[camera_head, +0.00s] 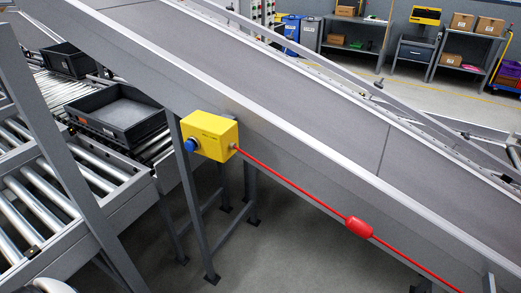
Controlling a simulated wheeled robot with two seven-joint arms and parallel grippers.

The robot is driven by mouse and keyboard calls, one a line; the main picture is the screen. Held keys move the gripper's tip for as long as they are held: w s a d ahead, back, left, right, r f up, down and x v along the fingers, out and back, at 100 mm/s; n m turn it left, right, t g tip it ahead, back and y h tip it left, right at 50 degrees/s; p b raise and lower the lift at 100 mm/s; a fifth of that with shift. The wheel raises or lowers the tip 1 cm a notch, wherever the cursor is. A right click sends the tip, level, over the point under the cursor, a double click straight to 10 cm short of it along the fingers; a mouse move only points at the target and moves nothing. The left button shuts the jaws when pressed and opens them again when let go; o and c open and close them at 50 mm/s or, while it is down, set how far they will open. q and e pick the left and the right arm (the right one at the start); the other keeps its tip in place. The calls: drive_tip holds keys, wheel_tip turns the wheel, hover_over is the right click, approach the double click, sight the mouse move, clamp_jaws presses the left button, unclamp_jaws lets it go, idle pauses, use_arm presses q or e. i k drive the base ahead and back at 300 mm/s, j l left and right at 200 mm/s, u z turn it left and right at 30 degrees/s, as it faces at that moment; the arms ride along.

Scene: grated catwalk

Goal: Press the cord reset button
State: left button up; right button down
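The cord reset button (190,145) is a blue round knob on the left end of a yellow box (217,134). The box is fixed to the side of the sloping grey conveyor. A red cord (290,187) leaves the right end of the box and runs down to the lower right. A red oblong grip (359,227) sits on the cord. Neither of my grippers shows in the head view.
A roller conveyor (45,203) with black trays (118,112) stands at the left. The sloping conveyor (330,110) crosses the view diagonally. A grey leg (196,207) stands just below the button. Shelves with boxes stand at the back right. Floor below the yellow box is partly open.

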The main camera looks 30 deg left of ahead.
sight(190, 145)
drive_tip(key=u, duration=1.4)
